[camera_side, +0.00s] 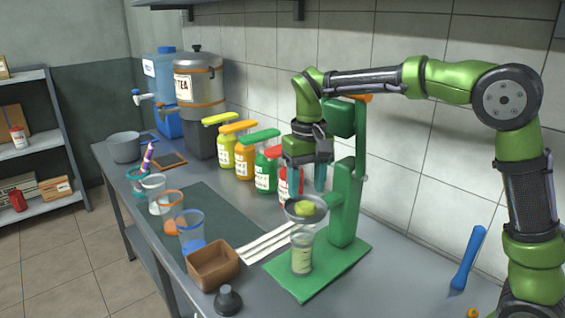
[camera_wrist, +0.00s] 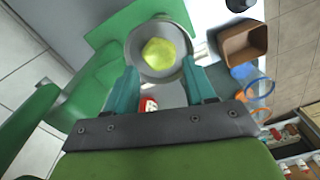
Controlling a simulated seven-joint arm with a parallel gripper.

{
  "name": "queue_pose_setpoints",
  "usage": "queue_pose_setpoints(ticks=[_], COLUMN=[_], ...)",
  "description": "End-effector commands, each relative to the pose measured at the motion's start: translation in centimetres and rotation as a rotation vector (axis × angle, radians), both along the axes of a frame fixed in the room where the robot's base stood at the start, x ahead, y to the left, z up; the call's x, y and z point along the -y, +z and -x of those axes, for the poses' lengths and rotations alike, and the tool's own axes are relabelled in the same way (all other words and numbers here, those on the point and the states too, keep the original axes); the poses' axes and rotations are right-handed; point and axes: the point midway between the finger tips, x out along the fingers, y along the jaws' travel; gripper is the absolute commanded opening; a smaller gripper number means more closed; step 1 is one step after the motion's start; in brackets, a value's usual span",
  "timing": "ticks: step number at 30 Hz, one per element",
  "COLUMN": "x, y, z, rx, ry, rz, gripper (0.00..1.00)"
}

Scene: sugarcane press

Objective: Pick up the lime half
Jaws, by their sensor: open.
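The lime half (camera_side: 304,209) is a yellow-green piece lying in the round grey cup of the green press (camera_side: 345,205). It also shows in the wrist view (camera_wrist: 160,52), in the middle of the cup (camera_wrist: 133,62). My gripper (camera_side: 307,192) points down just above the cup in the side view. Its two teal fingers are apart and empty. In the wrist view, the fingertips (camera_wrist: 158,68) reach the near rim of the cup on either side, with the lime half between and just beyond them. Whether a fingertip touches the cup I cannot tell.
A glass (camera_side: 302,254) stands under the cup on the press's green base. A brown box (camera_side: 213,265) and a dark knob-like piece (camera_side: 228,300) are to the left. Several coloured bottles (camera_side: 264,172) line the wall behind. A blue-handled tool (camera_side: 468,260) lies at right.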

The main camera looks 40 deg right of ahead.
Motion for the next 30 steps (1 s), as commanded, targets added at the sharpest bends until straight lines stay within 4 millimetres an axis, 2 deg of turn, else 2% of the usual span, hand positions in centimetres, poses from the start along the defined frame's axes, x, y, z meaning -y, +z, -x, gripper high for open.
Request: queue_pose_setpoints(ticks=[3, 7, 16, 23, 24, 30], x=[0.2, 0.2, 0.1, 0.2, 0.2, 0.2], y=[-2.0, -3.7, -4.2, -4.2, -4.2, -4.1], z=[0.0, -0.1, -0.1, -0.1, -0.1, -0.1], rx=[-0.004, -0.003, 0.001, 0.001, 0.001, 0.001], ry=[0.000, 0.001, 0.001, 0.001, 0.001, 0.001], rz=[0.000, 0.000, 0.000, 0.000, 0.000, 0.000], gripper=[0.54, 0.54, 0.54, 0.21, 0.18, 0.18])
